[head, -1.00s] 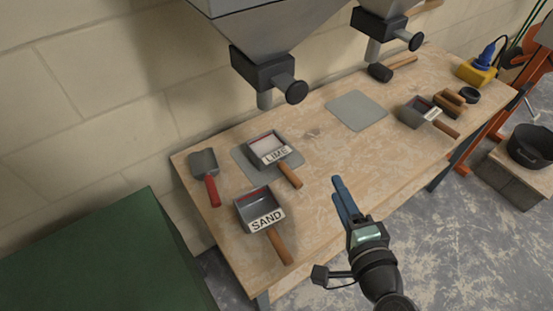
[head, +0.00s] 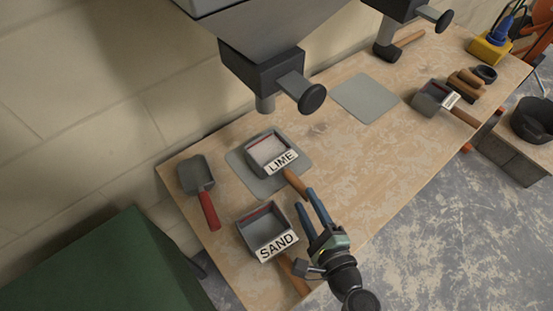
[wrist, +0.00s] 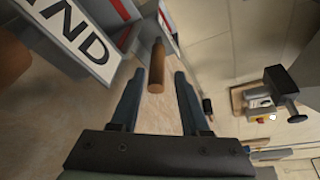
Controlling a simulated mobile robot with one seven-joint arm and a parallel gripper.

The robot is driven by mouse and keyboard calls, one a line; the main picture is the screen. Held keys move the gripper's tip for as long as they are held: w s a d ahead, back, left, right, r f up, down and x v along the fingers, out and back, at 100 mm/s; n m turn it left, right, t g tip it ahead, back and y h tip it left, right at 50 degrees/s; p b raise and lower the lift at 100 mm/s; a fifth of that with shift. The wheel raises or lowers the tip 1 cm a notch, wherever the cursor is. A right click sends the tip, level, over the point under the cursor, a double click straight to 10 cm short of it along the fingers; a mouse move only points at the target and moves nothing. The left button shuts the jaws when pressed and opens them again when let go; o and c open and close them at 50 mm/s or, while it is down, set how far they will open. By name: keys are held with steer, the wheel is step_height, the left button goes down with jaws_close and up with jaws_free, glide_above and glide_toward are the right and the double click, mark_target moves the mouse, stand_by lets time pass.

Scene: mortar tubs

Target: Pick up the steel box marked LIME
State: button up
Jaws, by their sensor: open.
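The steel LIME box (head: 265,149) sits on a grey mat (head: 298,158), with pale material inside and a white label on its front. Its wooden handle (head: 296,183) points toward my gripper. My gripper (head: 305,197) is open and empty, with its blue fingertips close to the handle's end. In the wrist view the handle (wrist: 157,70) appears between the two fingertips, though I cannot tell whether it lies in the gap or beyond it. The steel SAND box (head: 259,224) stands nearer the front, left of my gripper, and looks empty.
A hopper outlet with a black knob (head: 312,98) hangs above and behind the LIME box. A red-handled scoop (head: 208,208) lies at the left. Another grey mat (head: 367,98) is bare, and a third handled box (head: 430,98) stands right. The bench's middle front is clear.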

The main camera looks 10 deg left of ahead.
mark_target(295, 186)
steer(key=x, duration=0.2)
steer(key=shift+w+a+f, duration=0.1)
steer(key=shift+w+a, duration=0.05)
steer(key=shift+w, duration=0.2)
steer(key=x, duration=0.5)
steer(key=shift+a, duration=0.35)
steer(key=shift+s, duration=0.1)
jaws_close()
stand_by(0.7)
